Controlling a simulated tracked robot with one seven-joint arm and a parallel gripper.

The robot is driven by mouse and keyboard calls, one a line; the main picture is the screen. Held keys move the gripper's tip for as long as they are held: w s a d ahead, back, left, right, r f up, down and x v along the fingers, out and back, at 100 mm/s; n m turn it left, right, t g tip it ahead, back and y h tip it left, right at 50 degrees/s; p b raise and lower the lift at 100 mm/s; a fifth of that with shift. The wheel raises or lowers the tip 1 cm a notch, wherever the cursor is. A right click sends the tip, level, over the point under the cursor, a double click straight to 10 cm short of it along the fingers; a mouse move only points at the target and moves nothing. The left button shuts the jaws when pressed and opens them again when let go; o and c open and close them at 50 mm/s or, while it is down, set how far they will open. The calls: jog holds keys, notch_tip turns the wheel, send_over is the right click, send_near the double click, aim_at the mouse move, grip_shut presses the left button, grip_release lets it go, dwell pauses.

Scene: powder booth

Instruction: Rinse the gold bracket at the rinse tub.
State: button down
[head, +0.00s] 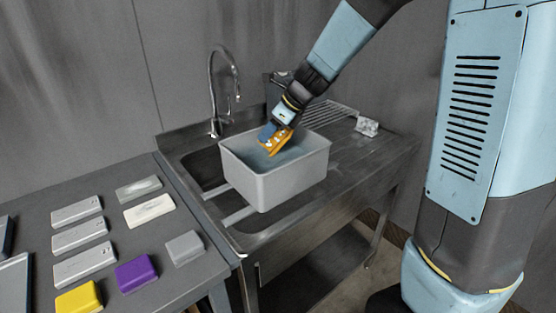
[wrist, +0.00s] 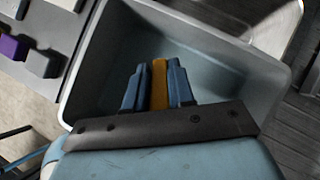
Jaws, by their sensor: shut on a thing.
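The gold bracket (head: 276,139) is tilted inside the mouth of the grey rinse tub (head: 285,188), with some white spots on its face. My gripper (head: 268,133) reaches down into the tub and is shut on the bracket. In the wrist view the bracket (wrist: 159,84) is an orange-gold strip between the blue fingers of my gripper (wrist: 158,80). The tub (wrist: 88,85) surrounds them there. Bluish water seems to lie in the tub; I cannot tell how deep the bracket's lower end sits in it.
The tub stands across a steel sink with a tall tap (head: 212,90) behind it. A crumpled whitish thing (head: 367,126) lies on the drainboard at right. The left table holds several grey blocks, a white pad (head: 149,210), a purple block (head: 136,273) and a yellow block (head: 79,298).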

jog(key=shift+r, duration=4.05)
notch_tip(320, 180, up, 4)
dwell(0.3)
